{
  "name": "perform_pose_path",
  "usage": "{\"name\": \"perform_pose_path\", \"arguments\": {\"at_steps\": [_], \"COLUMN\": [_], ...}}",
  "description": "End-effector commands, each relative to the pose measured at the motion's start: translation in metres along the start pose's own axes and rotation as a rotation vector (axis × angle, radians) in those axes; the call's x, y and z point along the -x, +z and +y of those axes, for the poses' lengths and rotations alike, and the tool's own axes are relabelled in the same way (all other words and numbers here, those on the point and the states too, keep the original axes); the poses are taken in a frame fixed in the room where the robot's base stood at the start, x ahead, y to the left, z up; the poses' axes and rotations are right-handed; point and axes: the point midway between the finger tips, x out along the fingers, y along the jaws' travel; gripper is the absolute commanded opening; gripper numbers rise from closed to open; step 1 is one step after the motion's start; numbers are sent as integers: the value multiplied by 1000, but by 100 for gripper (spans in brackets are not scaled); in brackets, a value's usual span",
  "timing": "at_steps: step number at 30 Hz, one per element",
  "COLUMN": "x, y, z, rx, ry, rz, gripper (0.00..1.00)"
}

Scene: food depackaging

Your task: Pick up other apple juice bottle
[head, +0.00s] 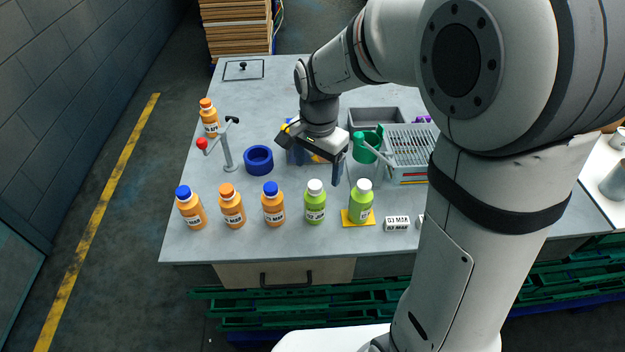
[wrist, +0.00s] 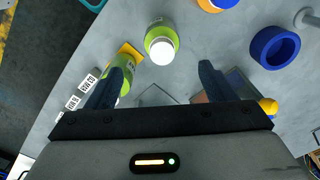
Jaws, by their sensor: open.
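A green bottle with a white cap (head: 315,202) stands upright on the grey table, in the front row. A second green bottle with a white cap (head: 361,202) stands to its right on a yellow square (head: 346,220). My gripper (head: 312,162) is open and empty above the table, behind the first green bottle. In the wrist view, the first green bottle (wrist: 161,42) is ahead of the gap between my fingers (wrist: 158,80), apart from them. The second green bottle (wrist: 124,66) is partly hidden behind the left finger.
Several orange bottles (head: 232,206) stand left of the green ones. A blue ring (head: 259,159), a grey stand (head: 226,150) and a grey rack (head: 410,146) are farther back. Small labelled white blocks (head: 397,223) lie right of the yellow square.

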Motion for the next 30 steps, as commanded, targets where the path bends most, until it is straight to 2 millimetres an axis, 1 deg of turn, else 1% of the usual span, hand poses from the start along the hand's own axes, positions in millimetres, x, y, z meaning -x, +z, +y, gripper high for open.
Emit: {"name": "perform_pose_path", "arguments": {"at_steps": [3,11,18,21,24,29,30], "x": [-7,-34,-69,-78,-82,-82,-82], "y": [1,2,5,5,4,4,4], "z": [-6,-5,-4,-4,-4,-4,-4], "rx": [-22,-24,-24,-23,-23,-23,-23], "ry": [8,10,10,8,7,6,6], "rz": [-5,-7,-7,-6,-5,-4,-4], "gripper": [76,76,76,76,76,76,74]}}
